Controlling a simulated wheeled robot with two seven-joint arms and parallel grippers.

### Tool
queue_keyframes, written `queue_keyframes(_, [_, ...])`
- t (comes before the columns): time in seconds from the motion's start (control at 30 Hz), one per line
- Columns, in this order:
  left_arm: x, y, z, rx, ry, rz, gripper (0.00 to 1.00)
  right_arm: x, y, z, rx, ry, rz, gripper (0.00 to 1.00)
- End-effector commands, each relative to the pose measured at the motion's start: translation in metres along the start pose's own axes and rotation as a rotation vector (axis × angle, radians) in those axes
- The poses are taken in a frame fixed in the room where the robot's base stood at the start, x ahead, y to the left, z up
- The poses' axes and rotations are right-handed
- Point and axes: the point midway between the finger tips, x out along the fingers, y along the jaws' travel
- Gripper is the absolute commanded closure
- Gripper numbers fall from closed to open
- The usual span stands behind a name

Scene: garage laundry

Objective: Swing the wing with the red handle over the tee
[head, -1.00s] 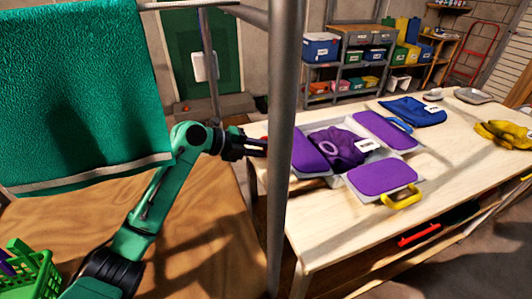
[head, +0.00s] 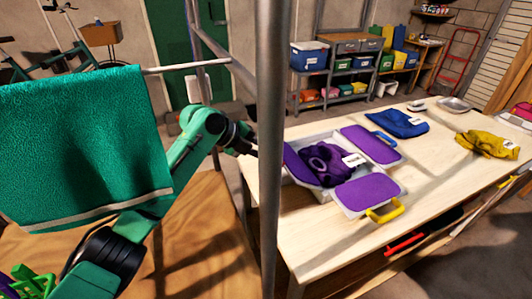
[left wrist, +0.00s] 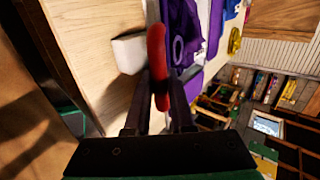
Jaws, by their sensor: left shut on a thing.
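The folding board (head: 312,143) lies on the wooden table with the dark purple tee (head: 325,165) bunched on its middle. The purple wing at its left (head: 294,163) stands tilted up beside the tee, partly hidden by the grey pole. My left gripper (head: 252,143) reaches to this wing, its tips partly behind the pole. In the left wrist view its fingers (left wrist: 158,105) are shut on the red handle (left wrist: 157,62). The wing with the blue handle (head: 385,137) and the wing with the yellow handle (head: 382,213) lie flat, opened outward. My right gripper is out of view.
A grey pole (head: 271,120) stands between me and the table. A green towel (head: 85,145) hangs on a rail at left.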

Motion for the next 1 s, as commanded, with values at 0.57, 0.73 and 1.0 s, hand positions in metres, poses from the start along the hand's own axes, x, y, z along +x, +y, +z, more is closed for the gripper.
queue_keyframes(0.57, [-0.002, 0.0, 0.0, 0.0, 0.0, -0.002, 0.48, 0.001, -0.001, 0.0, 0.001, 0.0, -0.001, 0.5])
queue_keyframes(0.73, [-0.03, 0.001, 0.001, 0.003, -0.004, -0.003, 0.48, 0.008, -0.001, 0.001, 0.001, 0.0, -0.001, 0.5])
queue_keyframes(1.0, [-0.11, 0.002, 0.001, 0.002, -0.004, -0.002, 0.48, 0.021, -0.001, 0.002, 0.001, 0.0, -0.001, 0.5])
